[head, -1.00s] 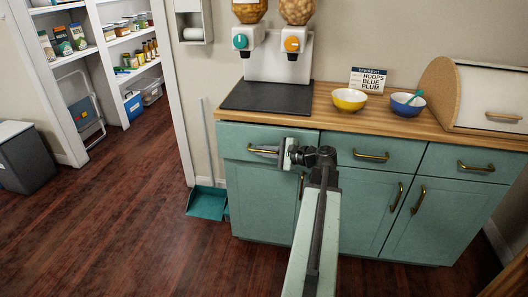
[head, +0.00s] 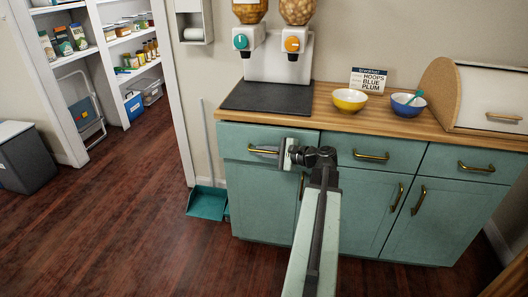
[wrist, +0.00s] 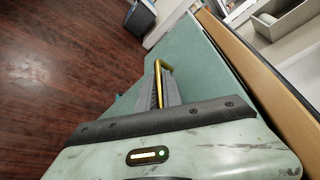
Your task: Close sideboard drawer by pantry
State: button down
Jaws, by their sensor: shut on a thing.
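The teal sideboard (head: 360,205) stands against the wall, with its left drawer (head: 235,138) on the pantry side. That drawer's front looks flush or nearly flush with its neighbours; a small gap cannot be ruled out. My gripper (head: 263,151) is at this drawer front, shut on its brass handle (head: 252,149). In the wrist view my gripper (wrist: 160,88) has its fingers around the brass handle (wrist: 158,70), close against the teal front (wrist: 200,60). No open drawer inside shows. My gripper hides part of the drawer's right side.
The pantry shelves (head: 115,40) stand at the left. A teal dustpan (head: 207,203) lies on the floor beside the sideboard's left end. A cereal dispenser (head: 280,55), a yellow bowl (head: 349,99) and a blue bowl (head: 407,104) stand on top.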

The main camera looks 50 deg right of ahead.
aim_at(266, 144)
dwell(0.5)
jog(key=w+d, duration=0.1)
jog(key=d, duration=0.1)
jog(key=w+d, duration=0.1)
jog(key=d, duration=0.1)
jog(key=shift+w, duration=0.2)
jog(key=shift+r, duration=0.1)
jog(key=c, duration=1.8)
grip_release()
jog(key=shift+p+v, duration=0.85)
jog(key=shift+v, duration=3.15)
